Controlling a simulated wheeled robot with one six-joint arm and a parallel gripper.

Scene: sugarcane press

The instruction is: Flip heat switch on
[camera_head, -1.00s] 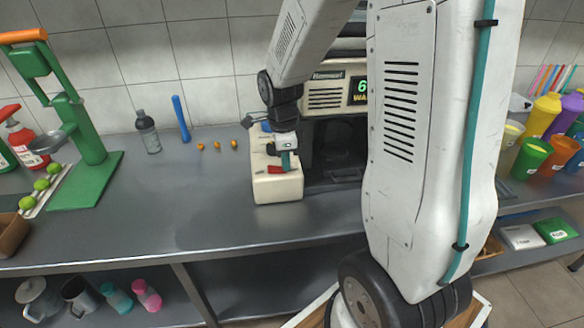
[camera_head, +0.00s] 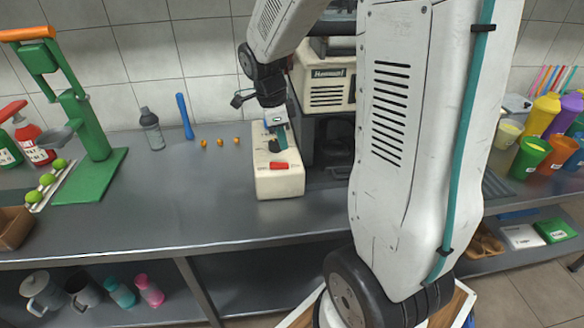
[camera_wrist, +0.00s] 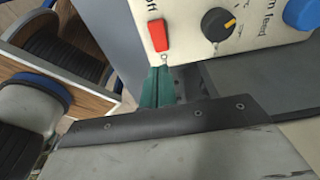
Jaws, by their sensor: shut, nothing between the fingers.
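A cream control box (camera_head: 279,184) stands on the steel counter, left of the cream-and-black machine. A red switch (camera_head: 279,165) is on its top near the front end. In the wrist view the red switch (camera_wrist: 158,36) sits beside a black knob (camera_wrist: 218,24) and a blue round part (camera_wrist: 302,14); the lettering is cut off, so I cannot read which switch is heat.
The machine (camera_head: 326,90) stands close right of the box, partly hidden by my arm. A green press (camera_head: 92,165), a grey bottle (camera_head: 151,130) and small orange pieces (camera_head: 220,142) are to the left. Colored cups (camera_head: 530,155) are at right.

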